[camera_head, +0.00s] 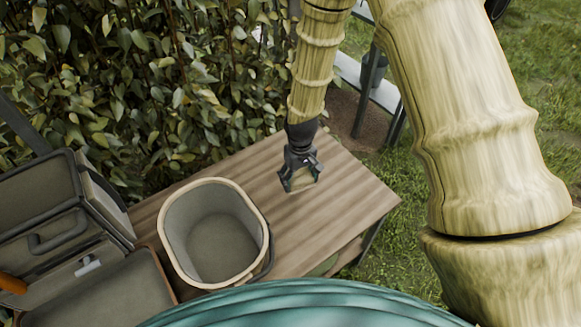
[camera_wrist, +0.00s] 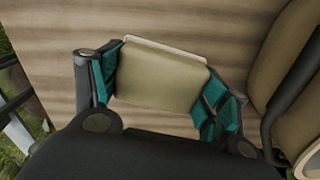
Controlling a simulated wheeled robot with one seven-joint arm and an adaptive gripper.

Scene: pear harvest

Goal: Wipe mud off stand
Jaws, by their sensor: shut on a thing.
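My gripper (camera_head: 299,180) is over the wooden stand top (camera_head: 340,190), right of the middle. It is shut on a tan block (camera_wrist: 158,78) like a sponge. In the wrist view, the teal finger pads press on the block's left and right sides, and a paler strip runs along its far edge. The block is at or just above the wood; I cannot tell whether it touches. I make out no distinct mud patch on the bare wood, and part of the top is hidden under the block and gripper.
A beige bucket (camera_head: 172,219) with a dark handle stands on the top, left of my gripper. An open dark toolbox (camera_head: 50,240) is at the far left. Leafy bushes (camera_head: 130,70) border the back. The stand's right end is clear, with grass beyond.

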